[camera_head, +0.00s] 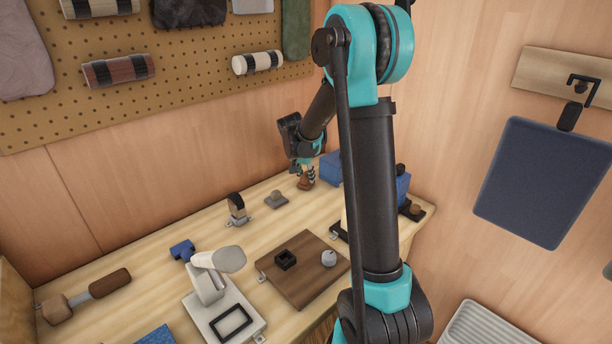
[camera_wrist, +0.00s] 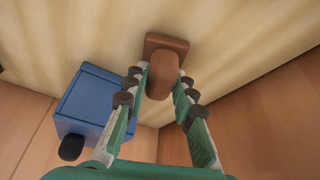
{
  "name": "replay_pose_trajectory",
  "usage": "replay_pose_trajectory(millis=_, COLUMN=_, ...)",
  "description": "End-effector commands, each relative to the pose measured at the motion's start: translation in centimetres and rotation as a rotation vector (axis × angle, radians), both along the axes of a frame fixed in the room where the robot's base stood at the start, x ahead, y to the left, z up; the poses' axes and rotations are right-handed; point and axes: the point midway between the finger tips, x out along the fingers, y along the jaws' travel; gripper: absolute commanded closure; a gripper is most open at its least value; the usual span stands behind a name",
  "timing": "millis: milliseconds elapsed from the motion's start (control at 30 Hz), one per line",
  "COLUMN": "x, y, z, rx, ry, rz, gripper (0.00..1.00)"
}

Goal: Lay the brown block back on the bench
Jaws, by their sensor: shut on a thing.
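The brown block (camera_wrist: 154,44) has a flat squarish base and a rounded upright grip in the wrist view. My gripper (camera_wrist: 163,80) is shut on that grip, with one finger on each side. In the head view, the brown block (camera_head: 306,185) shows small under my gripper (camera_head: 306,170), at the back of the bench (camera_head: 160,262). The base is at or very near the bench top; I cannot tell whether it touches. My fingers hide part of the block in the head view.
A blue box (camera_wrist: 92,100) stands close beside the block; in the head view my arm partly covers it (camera_head: 396,188). A small grey-brown knobbed piece (camera_head: 276,199) and a dark upright block (camera_head: 237,208) stand left. A brown board (camera_head: 303,288), white stand (camera_head: 208,290) and mallet (camera_head: 90,294) lie nearer.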

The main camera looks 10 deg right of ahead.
Motion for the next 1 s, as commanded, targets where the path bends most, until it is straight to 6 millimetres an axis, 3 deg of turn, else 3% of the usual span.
replay_pose_trajectory(millis=333, x=0.01, y=0.0, z=-0.47, rx=0.0, ry=0.0, rz=0.0, gripper=1.0)
replay_pose_trajectory(millis=367, x=0.0, y=0.0, z=-0.48, rx=0.0, ry=0.0, rz=0.0, gripper=0.74)
replay_pose_trajectory(millis=567, x=0.0, y=0.0, z=-0.47, rx=0.0, ry=0.0, rz=0.0, gripper=0.51)
replay_pose_trajectory(millis=1000, x=-0.03, y=0.02, z=-0.39, rx=0.0, ry=0.0, rz=0.0, gripper=0.51)
